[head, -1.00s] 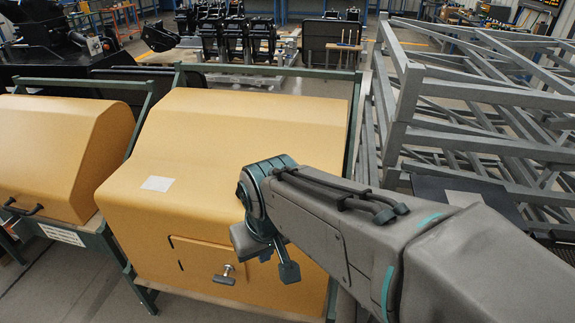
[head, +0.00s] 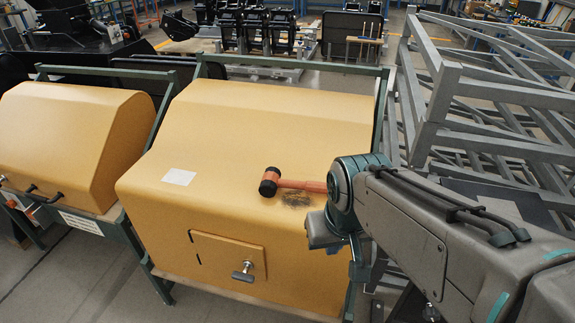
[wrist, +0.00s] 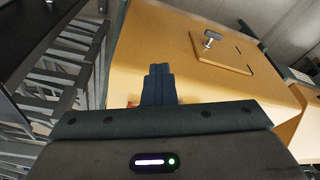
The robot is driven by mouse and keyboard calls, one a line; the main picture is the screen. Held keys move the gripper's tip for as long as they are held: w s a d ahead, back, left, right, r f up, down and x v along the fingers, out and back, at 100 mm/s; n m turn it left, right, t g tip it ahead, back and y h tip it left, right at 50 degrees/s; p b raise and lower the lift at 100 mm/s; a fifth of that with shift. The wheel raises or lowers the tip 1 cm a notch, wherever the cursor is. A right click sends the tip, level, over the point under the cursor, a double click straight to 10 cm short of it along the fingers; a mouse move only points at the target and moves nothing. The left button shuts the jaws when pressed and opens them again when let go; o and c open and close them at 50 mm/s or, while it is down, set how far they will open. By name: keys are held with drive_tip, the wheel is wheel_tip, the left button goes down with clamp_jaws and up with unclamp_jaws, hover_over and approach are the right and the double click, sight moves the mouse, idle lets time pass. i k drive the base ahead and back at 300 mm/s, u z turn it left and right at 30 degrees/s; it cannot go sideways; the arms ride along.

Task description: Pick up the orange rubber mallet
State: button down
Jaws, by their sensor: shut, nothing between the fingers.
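The orange rubber mallet (head: 298,185) lies on the sloped top of the yellow housing (head: 240,120) in the head view. Its black head points left and its orange handle runs right, toward my arm, which hides the handle's end. My gripper (head: 358,270) hangs to the right of the mallet and below it in the picture, apart from the mallet's visible part. In the wrist view my gripper's fingers (wrist: 158,72) are together and empty, over the yellow surface. A small reddish patch shows beside the fingers there; I cannot tell whether it is the mallet.
A dark smudge (head: 296,200) and a white paper (head: 179,177) mark the housing. A hatch with a metal T-handle (head: 243,271) is on its front. Grey metal frames (head: 480,100) stand to the right. A second yellow housing (head: 65,140) stands to the left.

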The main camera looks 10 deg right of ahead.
sight(271, 181)
drive_tip(key=u, duration=1.85)
drive_tip(key=i, duration=1.6)
drive_tip(key=z, duration=2.75)
